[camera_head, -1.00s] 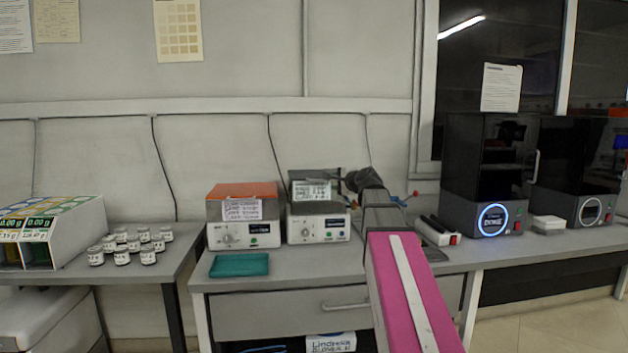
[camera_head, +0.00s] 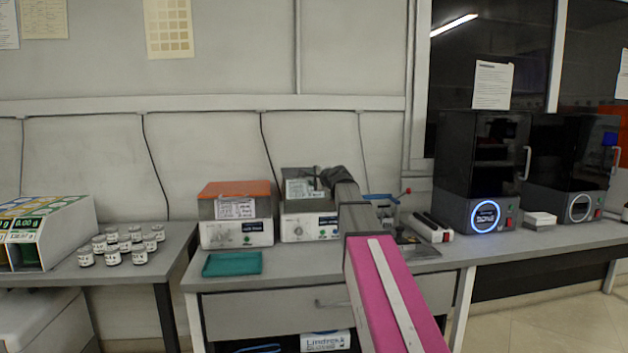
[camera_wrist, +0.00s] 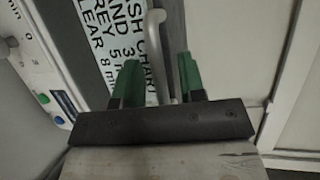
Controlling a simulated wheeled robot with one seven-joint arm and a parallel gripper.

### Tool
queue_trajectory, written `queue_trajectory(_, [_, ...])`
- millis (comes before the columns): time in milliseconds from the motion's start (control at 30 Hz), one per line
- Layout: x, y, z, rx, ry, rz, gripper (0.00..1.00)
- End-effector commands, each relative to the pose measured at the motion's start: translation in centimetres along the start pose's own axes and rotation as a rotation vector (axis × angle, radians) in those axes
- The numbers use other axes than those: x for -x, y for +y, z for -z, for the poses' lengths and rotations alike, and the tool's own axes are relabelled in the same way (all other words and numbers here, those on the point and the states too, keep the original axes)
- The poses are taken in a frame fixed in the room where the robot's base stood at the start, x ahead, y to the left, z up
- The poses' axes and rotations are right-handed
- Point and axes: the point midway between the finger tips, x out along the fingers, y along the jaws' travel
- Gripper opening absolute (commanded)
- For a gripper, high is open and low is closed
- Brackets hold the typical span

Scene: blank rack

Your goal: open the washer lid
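The washer (camera_head: 308,228) is the right one of two small machines on the middle bench, with a white front, a knob and a grey upper part. Its lid looks down, partly hidden by my arm. In the wrist view a label (camera_wrist: 112,38) reading "wash chart" shows beside a pale bar handle (camera_wrist: 155,35). My gripper (camera_wrist: 158,68) has two green fingers, spread apart, with the handle between them. A gap shows on both sides of the handle. In the head view my gripper (camera_head: 322,178) is at the washer's upper right side.
An orange-topped machine (camera_head: 236,214) stands close on the left. Small labelled jars (camera_head: 113,256) stand on the left bench. Dark-windowed machines (camera_head: 480,172) stand on the right, with a white-and-red item (camera_head: 432,228) nearer.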

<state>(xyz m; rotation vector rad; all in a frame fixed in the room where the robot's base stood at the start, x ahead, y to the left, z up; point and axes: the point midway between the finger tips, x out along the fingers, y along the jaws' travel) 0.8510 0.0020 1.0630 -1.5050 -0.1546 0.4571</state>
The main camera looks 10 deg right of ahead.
Motion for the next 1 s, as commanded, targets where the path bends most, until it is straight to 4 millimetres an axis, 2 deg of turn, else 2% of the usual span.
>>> queue_trajectory(233, [-0.1, 0.0, 0.0, 0.0, 0.001, 0.0, 0.37])
queue_trajectory(333, [-0.1, 0.0, 0.0, 0.0, 0.001, 0.0, 0.04])
queue_trajectory(367, [-0.1, 0.0, 0.0, 0.0, 0.001, 0.0, 0.0])
queue_trajectory(733, [0.0, -0.7, 0.0, -0.009, 0.001, -0.025, 0.0])
queue_trajectory(1000, [0.1, -4.0, 0.0, -0.058, 0.001, -0.143, 0.0])
